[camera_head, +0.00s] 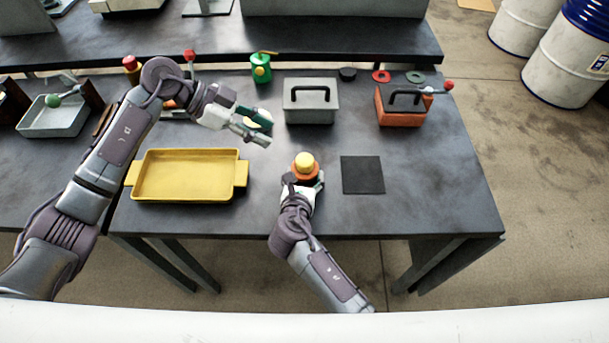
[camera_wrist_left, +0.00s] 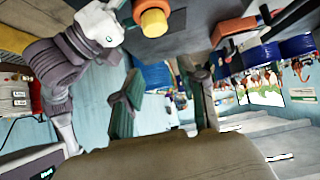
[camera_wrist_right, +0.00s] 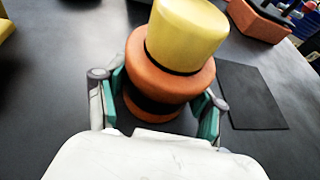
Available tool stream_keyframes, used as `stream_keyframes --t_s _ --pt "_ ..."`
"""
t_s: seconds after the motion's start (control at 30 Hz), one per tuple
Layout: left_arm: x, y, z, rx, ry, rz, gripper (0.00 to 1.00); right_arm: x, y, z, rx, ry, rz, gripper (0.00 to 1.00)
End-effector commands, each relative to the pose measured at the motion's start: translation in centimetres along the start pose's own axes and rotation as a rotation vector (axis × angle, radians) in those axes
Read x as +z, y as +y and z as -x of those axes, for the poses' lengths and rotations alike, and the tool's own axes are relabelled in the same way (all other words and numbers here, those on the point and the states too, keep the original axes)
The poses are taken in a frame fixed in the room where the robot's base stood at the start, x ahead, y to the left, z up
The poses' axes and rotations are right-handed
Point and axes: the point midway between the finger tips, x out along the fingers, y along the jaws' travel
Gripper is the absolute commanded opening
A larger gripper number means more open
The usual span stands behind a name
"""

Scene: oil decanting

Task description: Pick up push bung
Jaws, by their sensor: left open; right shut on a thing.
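A yellow bung (camera_head: 304,160) sits on top of a round orange container (camera_head: 304,174) near the front of the dark table. In the right wrist view, the tapered yellow bung (camera_wrist_right: 186,35) stands on the orange container (camera_wrist_right: 165,75). My right gripper (camera_wrist_right: 157,110) is shut around the container's lower, dark part, with a finger on each side. My left gripper (camera_head: 264,131) is open and empty, above the table, up and left of the bung. In the left wrist view, the bung (camera_wrist_left: 153,20) shows at the top edge, beyond my open left fingers (camera_wrist_left: 165,105).
A yellow tray (camera_head: 188,177) lies left of the container, and a black square mat (camera_head: 362,175) lies to its right. Behind are a grey box (camera_head: 311,100), an orange box (camera_head: 401,108) and a green can (camera_head: 260,68). The table's front right is clear.

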Motion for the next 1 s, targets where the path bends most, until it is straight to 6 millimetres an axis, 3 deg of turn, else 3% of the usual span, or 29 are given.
stream_keyframes --t_s 0.43,0.47,0.63,0.77,1.0 --pt "0.0 0.0 0.0 0.000 0.000 0.000 0.42 0.0 0.0 0.0 0.000 0.000 0.000 0.14" --pt "0.0 0.0 0.0 0.000 0.000 0.000 0.43 0.0 0.0 0.0 0.000 0.000 0.000 0.14" --pt "-0.5 0.1 -0.4 0.011 -0.021 -0.077 0.72 0.0 0.0 0.0 0.000 0.000 0.000 0.14" --pt "-1.6 0.5 -1.8 0.056 -0.087 -0.322 0.73 0.0 0.0 0.0 0.000 0.000 0.000 0.14" --pt "-3.9 1.3 -4.6 0.251 -0.283 -1.074 0.73 0.0 0.0 0.0 0.001 0.000 0.000 0.14"
